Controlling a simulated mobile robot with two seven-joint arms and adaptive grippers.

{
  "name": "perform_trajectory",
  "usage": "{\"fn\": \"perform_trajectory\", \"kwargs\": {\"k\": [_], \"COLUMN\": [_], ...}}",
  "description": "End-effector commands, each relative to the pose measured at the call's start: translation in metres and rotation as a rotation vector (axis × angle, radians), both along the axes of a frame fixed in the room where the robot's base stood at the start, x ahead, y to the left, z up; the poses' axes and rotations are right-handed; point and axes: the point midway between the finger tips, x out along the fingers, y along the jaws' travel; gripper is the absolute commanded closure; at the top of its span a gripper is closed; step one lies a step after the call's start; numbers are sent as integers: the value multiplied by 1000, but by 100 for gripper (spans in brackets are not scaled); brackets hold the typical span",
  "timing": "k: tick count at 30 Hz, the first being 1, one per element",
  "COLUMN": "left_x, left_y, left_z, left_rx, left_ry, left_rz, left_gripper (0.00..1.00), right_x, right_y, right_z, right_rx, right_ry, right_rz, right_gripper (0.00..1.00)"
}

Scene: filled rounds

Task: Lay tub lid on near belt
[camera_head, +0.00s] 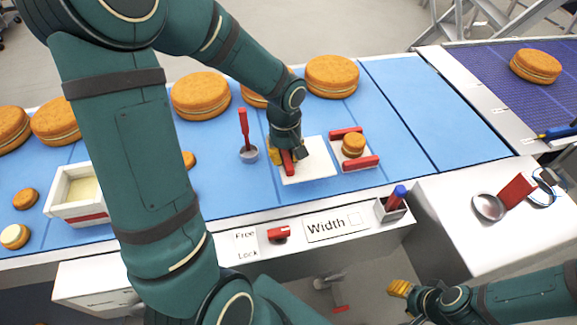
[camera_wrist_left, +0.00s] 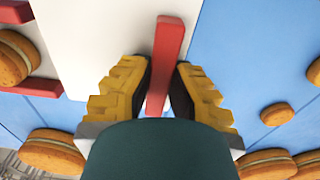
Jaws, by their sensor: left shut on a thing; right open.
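The tub lid, a flat white plate with a red bar handle, shows in the head view (camera_head: 318,160) on or just over the blue near belt (camera_head: 225,190); I cannot tell whether it touches. My left gripper (camera_head: 286,160) is shut on its red handle, which shows upright between the yellow fingers in the wrist view (camera_wrist_left: 165,60). The white plate (camera_wrist_left: 95,45) spreads beyond the fingers there. An open white tub (camera_head: 62,208) with cream-coloured filling stands at left on the belt, partly behind my left arm. My right gripper (camera_head: 400,288) is open and empty, off the belt at the lower right.
A white holder with red bars (camera_head: 368,163) and a small filled round (camera_head: 354,144) sits right beside the lid. A red-handled ladle (camera_head: 246,135) is on its left. Large filled rounds (camera_head: 331,77) line the far side. The belt's right part (camera_head: 440,110) is clear.

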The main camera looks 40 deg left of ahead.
Motion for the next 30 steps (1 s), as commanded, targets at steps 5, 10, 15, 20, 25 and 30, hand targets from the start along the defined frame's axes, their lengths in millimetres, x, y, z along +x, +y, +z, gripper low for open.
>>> {"fn": "perform_trajectory", "kwargs": {"k": [5, 10, 15, 20, 25, 30], "left_x": [-1, -1, 0, 0, 0, 0], "left_y": [0, 0, 0, 0, 0, 0], "left_z": [-15, -38, -40, -41, -42, -42], "left_rx": [-1, -1, -1, -1, -1, -1], "left_ry": [3, 3, 1, 1, 1, 1], "left_rz": [-1, 0, -1, -1, 0, 0], "left_gripper": [100, 100, 100, 100, 62, 62], "right_x": [-1, -3, -3, -3, -4, -4], "right_y": [0, 0, 0, 0, 1, 1], "right_z": [-3, -9, -8, -10, -12, -11], "right_rx": [0, 2, 2, 2, 2, 2], "right_ry": [2, 6, 7, 8, 9, 9], "right_rz": [2, 4, 5, 5, 7, 7], "right_gripper": [53, 53, 53, 53, 53, 53]}}
